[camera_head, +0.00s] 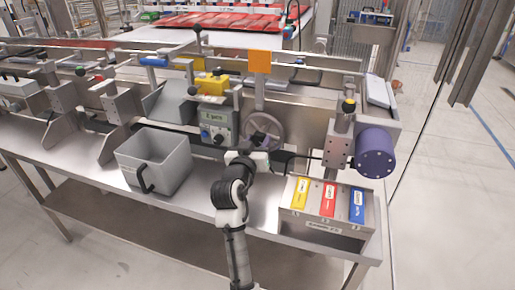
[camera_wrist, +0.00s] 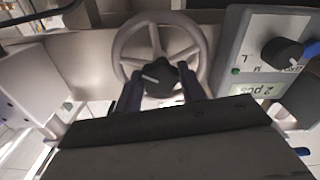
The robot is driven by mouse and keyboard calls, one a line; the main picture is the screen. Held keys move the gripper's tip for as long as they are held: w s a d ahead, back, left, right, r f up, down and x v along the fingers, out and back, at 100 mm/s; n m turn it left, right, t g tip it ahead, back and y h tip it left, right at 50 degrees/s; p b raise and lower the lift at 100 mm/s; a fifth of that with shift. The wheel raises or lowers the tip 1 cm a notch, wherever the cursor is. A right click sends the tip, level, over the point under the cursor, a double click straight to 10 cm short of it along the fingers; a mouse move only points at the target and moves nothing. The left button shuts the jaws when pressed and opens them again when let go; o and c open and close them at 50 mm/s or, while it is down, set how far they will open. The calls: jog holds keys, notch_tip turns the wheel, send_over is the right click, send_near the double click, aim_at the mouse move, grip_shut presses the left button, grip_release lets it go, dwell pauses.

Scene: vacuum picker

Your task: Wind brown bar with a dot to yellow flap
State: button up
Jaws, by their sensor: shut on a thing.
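A grey spoked handwheel (camera_head: 263,124) is on the machine's front, below an orange square plate (camera_head: 260,61). In the wrist view the handwheel (camera_wrist: 129,47) has a black knob (camera_wrist: 157,76) with a white mark at its middle. My gripper (camera_wrist: 163,88) is shut on this black knob, one dark finger on each side. In the head view my gripper (camera_head: 263,148) is at the wheel's lower part and partly hides it. A yellow flap (camera_head: 301,193) lies leftmost on a metal box at the lower right. I cannot make out a brown bar with a dot.
A control box (camera_head: 214,125) with a display and knobs is just left of the wheel; it is at the right in the wrist view (camera_wrist: 240,60). A grey bin (camera_head: 178,172) stands at left. Red (camera_head: 328,199) and blue (camera_head: 357,205) flaps are beside the yellow one. A purple motor (camera_head: 375,153) is at right.

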jog(key=shift+m+b, duration=0.95)
jog(key=shift+m, duration=0.65)
jog(key=o, duration=1)
jog(key=shift+c, duration=0.2)
jog(key=shift+s, duration=0.1)
